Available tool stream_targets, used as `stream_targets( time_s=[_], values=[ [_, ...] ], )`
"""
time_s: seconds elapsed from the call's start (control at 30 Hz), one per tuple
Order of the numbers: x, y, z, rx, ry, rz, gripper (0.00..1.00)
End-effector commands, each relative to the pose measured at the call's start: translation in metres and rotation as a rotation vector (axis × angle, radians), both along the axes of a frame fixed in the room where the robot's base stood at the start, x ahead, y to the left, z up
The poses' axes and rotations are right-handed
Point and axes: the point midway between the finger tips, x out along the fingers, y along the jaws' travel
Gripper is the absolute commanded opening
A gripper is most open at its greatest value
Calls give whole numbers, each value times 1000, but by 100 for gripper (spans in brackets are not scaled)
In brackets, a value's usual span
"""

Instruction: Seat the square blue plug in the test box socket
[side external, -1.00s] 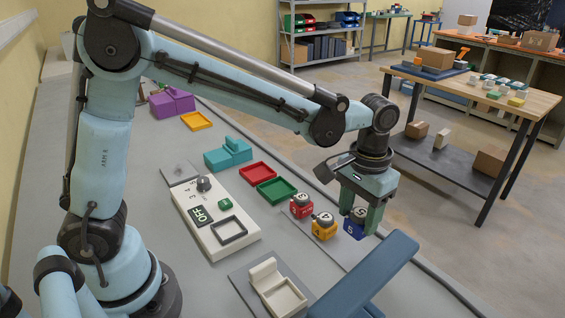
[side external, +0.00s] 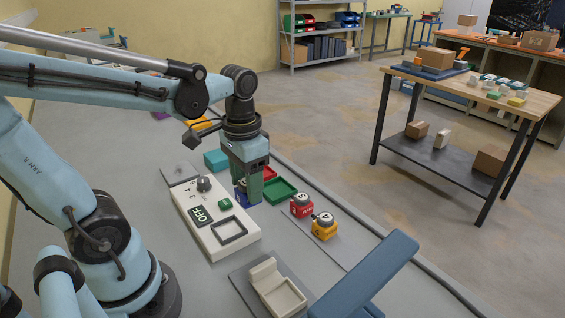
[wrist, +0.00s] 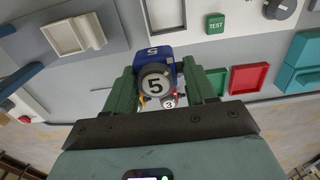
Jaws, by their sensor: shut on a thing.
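The square blue plug (side external: 240,196) is held between the two green fingers of my gripper (side external: 254,190). In the wrist view the plug (wrist: 168,61) shows a round grey top marked 5. The white test box (side external: 240,246) has a dark square socket frame (side external: 230,229) at its near end. The plug is above and behind the socket in the side view, near the box's far long edge, and appears raised. Part of the socket frame (wrist: 147,14) shows beyond the plug in the wrist view. The box's display (side external: 200,215) reads OFF. The plug's underside is hidden.
A red plug (side external: 301,205) and a yellow plug (side external: 323,228) stand to the right. Green (side external: 280,190) and red trays lie behind my gripper. A cream holder (side external: 278,290) and a blue bar (side external: 370,275) are in front. A knob (side external: 204,184) rises from the box.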

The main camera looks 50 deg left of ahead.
Motion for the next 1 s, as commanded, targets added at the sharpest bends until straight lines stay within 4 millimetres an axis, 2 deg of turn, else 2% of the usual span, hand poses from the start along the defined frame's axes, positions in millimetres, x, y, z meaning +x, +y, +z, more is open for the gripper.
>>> stream_targets(
  time_s=[0.1, 0.3, 0.57, 1.0],
  values=[
    [-23, 12, -7, 0, 0, 6, 20],
    [-41, 20, -14, 0, 0, 3, 20],
    [-43, 21, -26, 0, 0, 1, 20],
    [-43, 21, -62, 0, 0, 1, 20]
  ],
)
